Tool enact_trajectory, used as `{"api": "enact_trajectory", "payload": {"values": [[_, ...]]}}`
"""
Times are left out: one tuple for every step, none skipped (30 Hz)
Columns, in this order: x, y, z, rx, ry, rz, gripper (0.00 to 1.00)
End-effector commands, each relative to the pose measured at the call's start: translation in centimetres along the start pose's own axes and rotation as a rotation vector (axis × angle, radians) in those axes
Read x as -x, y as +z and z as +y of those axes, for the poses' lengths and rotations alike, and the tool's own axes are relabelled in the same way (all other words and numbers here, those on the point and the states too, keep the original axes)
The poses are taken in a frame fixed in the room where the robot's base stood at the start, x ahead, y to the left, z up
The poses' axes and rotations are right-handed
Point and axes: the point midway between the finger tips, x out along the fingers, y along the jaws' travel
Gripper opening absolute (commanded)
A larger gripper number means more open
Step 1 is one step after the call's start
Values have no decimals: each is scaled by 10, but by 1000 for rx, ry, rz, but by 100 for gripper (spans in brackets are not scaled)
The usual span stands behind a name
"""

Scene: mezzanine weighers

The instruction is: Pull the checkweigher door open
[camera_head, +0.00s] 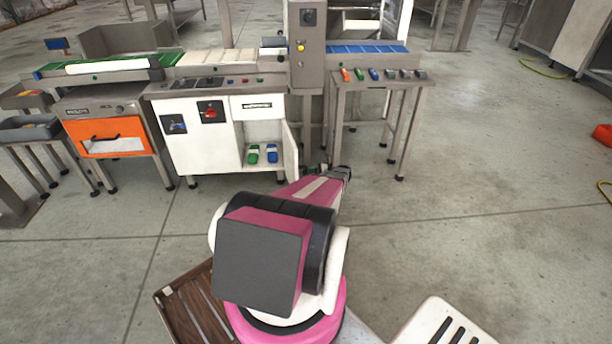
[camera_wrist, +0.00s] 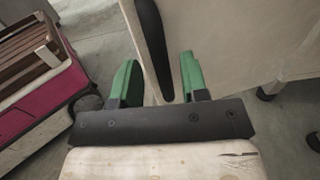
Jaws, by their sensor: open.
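The checkweigher door (camera_head: 291,152) is a white panel on the white cabinet below the checkweigher. It stands swung out, seen nearly edge-on in the head view. In the wrist view the door (camera_wrist: 225,45) is a pale panel with a long black handle (camera_wrist: 152,38). My gripper (camera_wrist: 160,72) has two green fingers, apart, with the lower part of the handle between them and no clear grip on it. In the head view my arm's end lies just right of the door, and the fingers are hard to make out.
Green (camera_head: 253,154) and blue (camera_head: 271,153) items stand inside the open compartment. An orange-fronted unit (camera_head: 113,140) stands left of the white cabinet (camera_head: 200,150). A table (camera_head: 384,82) with small coloured items stands to the right.

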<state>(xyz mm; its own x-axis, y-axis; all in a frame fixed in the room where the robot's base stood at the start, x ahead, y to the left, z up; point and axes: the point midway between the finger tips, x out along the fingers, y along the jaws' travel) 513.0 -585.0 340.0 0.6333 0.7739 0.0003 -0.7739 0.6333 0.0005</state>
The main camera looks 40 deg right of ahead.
Motion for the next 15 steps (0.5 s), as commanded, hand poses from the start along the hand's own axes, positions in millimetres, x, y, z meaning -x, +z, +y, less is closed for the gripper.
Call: {"api": "enact_trajectory", "payload": {"values": [[11,-1,-1,0,-2,1,41],[17,-1,-1,0,-3,1,41],[25,-1,-1,0,-3,1,41],[31,-1,-1,0,-2,1,41],[37,-1,-1,0,-2,0,41],[45,-1,-1,0,-2,0,41],[50,-1,-1,0,-3,0,41],[55,-1,0,0,-2,1,41],[61,-1,0,-1,-1,1,41],[66,-1,0,-1,-1,1,41],[70,-1,0,-1,-1,1,41],[75,-1,0,-1,0,1,41],[78,-1,0,-1,0,1,41],[80,-1,0,-1,0,1,41],[83,-1,1,-1,0,1,41]]}}
